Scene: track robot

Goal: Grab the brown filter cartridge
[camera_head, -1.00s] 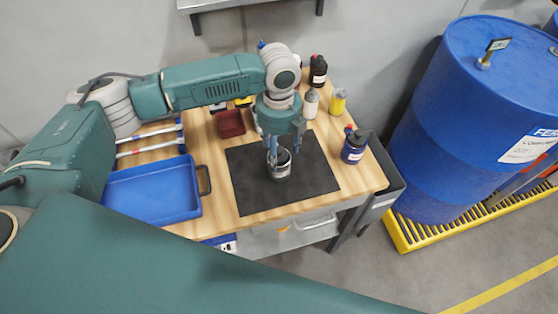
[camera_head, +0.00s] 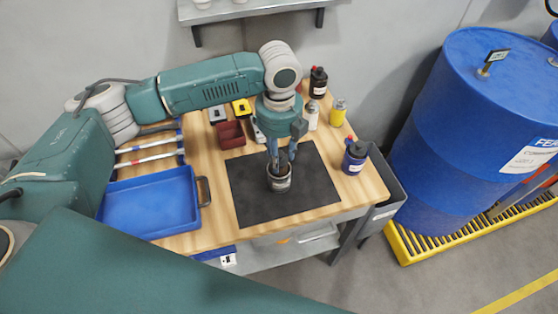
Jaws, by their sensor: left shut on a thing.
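A small cylindrical cartridge (camera_head: 279,183) with a pale label band and dark parts stands upright at the black mat (camera_head: 315,190) on the wooden workbench. Its brown colour is hard to make out at this size. My left gripper (camera_head: 281,163) points down from above and is shut on the cartridge at its upper rim. I cannot tell whether its base touches the mat. My right gripper is not in view.
A blue tray (camera_head: 150,208) lies left of the mat, with a red bin (camera_head: 231,134) behind. A dark bottle (camera_head: 355,157), yellow bottle (camera_head: 338,112) and black bottle (camera_head: 318,83) stand right and behind. A blue drum (camera_head: 455,125) is further right.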

